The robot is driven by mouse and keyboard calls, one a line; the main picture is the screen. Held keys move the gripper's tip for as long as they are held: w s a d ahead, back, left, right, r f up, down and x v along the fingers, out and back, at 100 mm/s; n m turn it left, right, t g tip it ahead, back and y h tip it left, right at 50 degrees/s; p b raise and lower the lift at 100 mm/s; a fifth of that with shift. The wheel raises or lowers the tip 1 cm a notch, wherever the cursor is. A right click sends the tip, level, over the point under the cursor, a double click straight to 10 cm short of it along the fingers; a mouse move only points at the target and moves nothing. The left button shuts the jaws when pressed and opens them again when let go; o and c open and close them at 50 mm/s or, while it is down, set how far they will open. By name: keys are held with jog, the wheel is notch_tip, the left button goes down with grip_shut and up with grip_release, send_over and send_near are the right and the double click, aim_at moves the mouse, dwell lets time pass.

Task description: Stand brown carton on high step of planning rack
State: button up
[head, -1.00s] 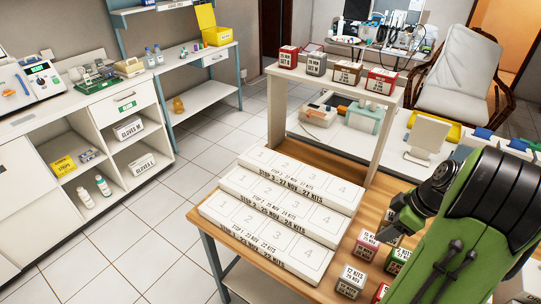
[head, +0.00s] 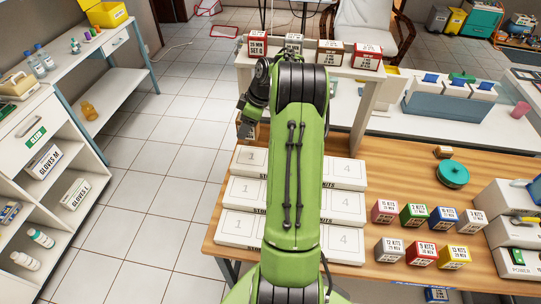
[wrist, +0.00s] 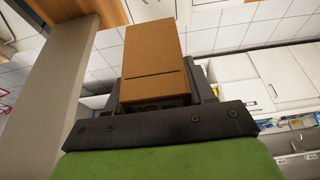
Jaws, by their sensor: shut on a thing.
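My gripper (head: 246,118) is shut on a brown carton (wrist: 153,68). In the wrist view the carton fills the upper middle, in front of the dark jaws. In the head view only a small brown part (head: 248,132) shows under the jaws. The white planning rack (head: 240,225) has three steps with numbered slots. Its high step (head: 250,160) is at the back, and the held carton appears near its left end, by slot 1. My green arm hides the middle slots. I cannot tell the carton's height above the step.
A raised shelf (head: 345,72) behind the rack bears several cartons, and its right post (head: 366,120) stands close behind the rack. Several coloured cartons (head: 414,214) stand on the table to the right, with a green round item (head: 452,175) behind them.

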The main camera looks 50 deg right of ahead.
jog(key=f, duration=0.9)
jog(key=shift+s+d+f+b, duration=0.15)
jog(key=shift+s+f+b, duration=0.1)
jog(key=shift+f+b, duration=0.15)
jog(key=shift+f, duration=0.1)
jog(key=shift+f, duration=0.15)
jog(key=o, duration=1)
jog(key=shift+o, duration=0.2)
